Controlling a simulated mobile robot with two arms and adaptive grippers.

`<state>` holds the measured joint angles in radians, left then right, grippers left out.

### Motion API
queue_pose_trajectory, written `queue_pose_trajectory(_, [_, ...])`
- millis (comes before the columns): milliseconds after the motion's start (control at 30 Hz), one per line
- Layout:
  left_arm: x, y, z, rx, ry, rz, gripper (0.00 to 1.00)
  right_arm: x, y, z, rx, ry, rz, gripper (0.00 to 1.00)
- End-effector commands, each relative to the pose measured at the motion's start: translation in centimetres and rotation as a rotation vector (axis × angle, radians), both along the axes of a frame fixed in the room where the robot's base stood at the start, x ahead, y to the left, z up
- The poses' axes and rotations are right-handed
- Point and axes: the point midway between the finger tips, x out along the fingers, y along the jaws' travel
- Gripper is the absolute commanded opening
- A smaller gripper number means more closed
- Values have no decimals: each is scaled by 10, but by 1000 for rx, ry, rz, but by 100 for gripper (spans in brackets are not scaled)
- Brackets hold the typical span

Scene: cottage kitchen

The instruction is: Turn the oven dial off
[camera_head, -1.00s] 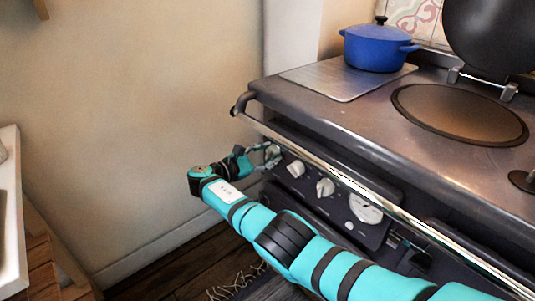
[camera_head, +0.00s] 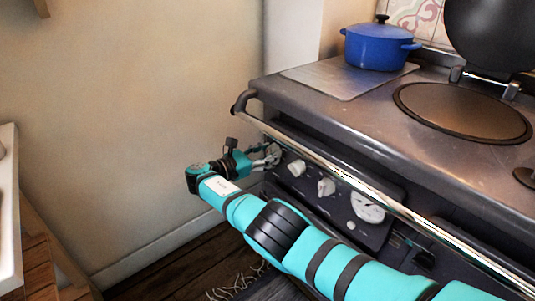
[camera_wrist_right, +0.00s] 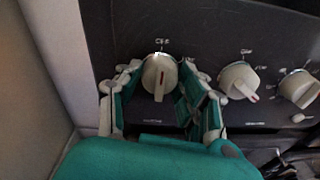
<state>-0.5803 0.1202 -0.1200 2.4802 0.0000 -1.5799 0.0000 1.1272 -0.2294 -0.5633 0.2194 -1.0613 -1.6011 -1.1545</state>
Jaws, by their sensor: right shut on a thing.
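The leftmost cream dial (camera_wrist_right: 160,76) on the dark oven panel is between the fingers of my right gripper (camera_wrist_right: 162,88) in the right wrist view. The gripper is shut on this dial. My left gripper is not in view.
Two more cream dials (camera_wrist_right: 239,80) (camera_wrist_right: 299,88) sit to the right. A steel rail (camera_head: 330,167) runs above the panel along the stove front. The wall (camera_head: 130,120) is close to the left. A blue pot (camera_head: 378,46) stands on the stove top.

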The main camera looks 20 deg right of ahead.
Motion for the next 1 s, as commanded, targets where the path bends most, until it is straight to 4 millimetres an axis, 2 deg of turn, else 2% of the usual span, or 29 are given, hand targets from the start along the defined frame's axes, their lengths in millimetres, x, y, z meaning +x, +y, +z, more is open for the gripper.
queue_pose_trajectory(200, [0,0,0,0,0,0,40,0,0,0,-1,2,0,6])
queue_pose_trajectory(233, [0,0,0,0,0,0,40,0,0,0,-1,2,0,42])
queue_pose_trajectory(400, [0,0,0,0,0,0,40,0,0,0,0,1,0,62])
queue_pose_trajectory(867, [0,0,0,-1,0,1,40,0,0,0,3,-5,0,62])
queue_pose_trajectory(1000, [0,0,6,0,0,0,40,-1,-1,1,30,-80,-1,62])
